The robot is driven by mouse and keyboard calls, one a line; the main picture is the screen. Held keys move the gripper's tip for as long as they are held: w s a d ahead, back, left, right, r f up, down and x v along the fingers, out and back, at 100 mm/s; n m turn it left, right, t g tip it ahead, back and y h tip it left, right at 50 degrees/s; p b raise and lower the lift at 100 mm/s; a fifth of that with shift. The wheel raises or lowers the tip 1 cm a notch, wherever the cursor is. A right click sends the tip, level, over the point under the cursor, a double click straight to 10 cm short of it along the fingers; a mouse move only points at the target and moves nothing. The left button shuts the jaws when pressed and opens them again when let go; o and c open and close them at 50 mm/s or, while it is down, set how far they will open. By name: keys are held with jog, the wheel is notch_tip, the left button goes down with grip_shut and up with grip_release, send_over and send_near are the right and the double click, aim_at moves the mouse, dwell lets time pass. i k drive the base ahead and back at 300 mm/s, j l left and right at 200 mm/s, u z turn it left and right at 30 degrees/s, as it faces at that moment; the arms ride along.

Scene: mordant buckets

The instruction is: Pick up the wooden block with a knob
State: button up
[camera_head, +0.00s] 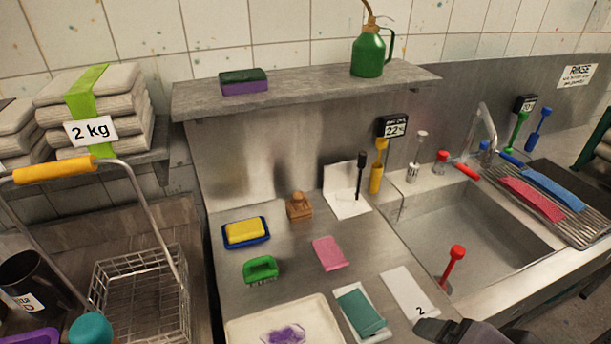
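The wooden block with a knob (299,208) stands upright on the steel counter (290,250), near the back wall. It is brown, with a rounded knob on top, and nothing covers it. What looks like my gripper (435,328) shows as a dark grey shape at the bottom edge, right of centre. It is well in front of the block and to its right, apart from it. Most of it is cut off by the frame, so I cannot tell whether its fingers are open or shut.
A yellow sponge in a blue dish (246,232) sits left of the block, a green brush (260,269) in front. A pink piece (330,253) lies front right. A white sheet with a dark tool (348,203) is right. A shelf (300,92) overhangs behind; the sink (480,240) is right.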

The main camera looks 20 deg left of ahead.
aim_at(299, 209)
jog(key=u, duration=1.1)
